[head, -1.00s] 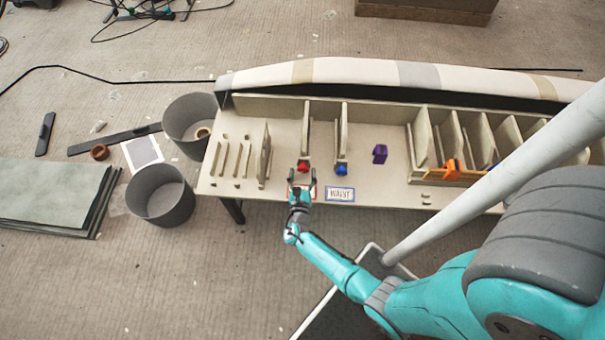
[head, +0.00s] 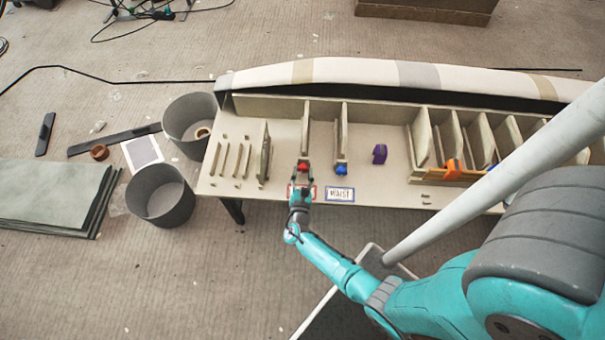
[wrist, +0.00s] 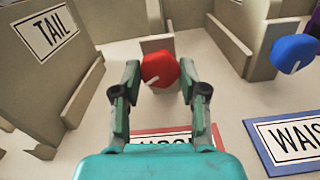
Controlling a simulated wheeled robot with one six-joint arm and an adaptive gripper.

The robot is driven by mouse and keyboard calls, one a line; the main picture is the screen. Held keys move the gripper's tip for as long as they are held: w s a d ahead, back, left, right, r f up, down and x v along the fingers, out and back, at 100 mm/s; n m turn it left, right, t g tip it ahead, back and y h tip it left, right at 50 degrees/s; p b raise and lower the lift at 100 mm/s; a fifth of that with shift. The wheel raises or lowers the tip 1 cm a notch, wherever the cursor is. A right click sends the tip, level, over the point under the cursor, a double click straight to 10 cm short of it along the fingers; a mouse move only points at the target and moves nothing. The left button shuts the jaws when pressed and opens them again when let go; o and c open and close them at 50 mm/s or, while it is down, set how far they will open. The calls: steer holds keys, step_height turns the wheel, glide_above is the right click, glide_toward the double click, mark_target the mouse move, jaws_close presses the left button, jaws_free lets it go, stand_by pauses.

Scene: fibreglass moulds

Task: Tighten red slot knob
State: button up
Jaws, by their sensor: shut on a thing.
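The red slot knob (head: 303,167) sits at the front end of a slot between upright boards on the bench. In the wrist view the red knob (wrist: 160,69) shows a pale pointer line on its face, slanting down to the left. My gripper (head: 302,172) reaches it from the front. In the wrist view the fingers of my gripper (wrist: 160,72) stand on either side of the knob and are shut on it. The inner contact faces are partly hidden.
A blue knob (head: 341,168) and the WAIST label (head: 340,194) are just to the right. A red-framed label (wrist: 172,138) lies under my gripper, partly covered. A TAIL board (wrist: 52,32) stands left. A purple knob (head: 380,154) and orange clamp (head: 453,168) are farther right.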

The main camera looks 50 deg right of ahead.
steer(key=m, duration=0.5)
steer(key=shift+m, duration=0.3)
steer(key=m, duration=0.5)
steer(key=shift+f, duration=0.1)
steer(key=m, duration=1.5)
steer(key=shift+f+m, duration=0.1)
steer(key=shift+m, duration=0.3)
steer(key=m, duration=0.4)
steer(key=shift+m, duration=0.3)
steer(key=m, duration=0.4)
steer(key=shift+m, duration=0.3)
steer(key=m, duration=0.4)
steer(key=shift+m, duration=0.4)
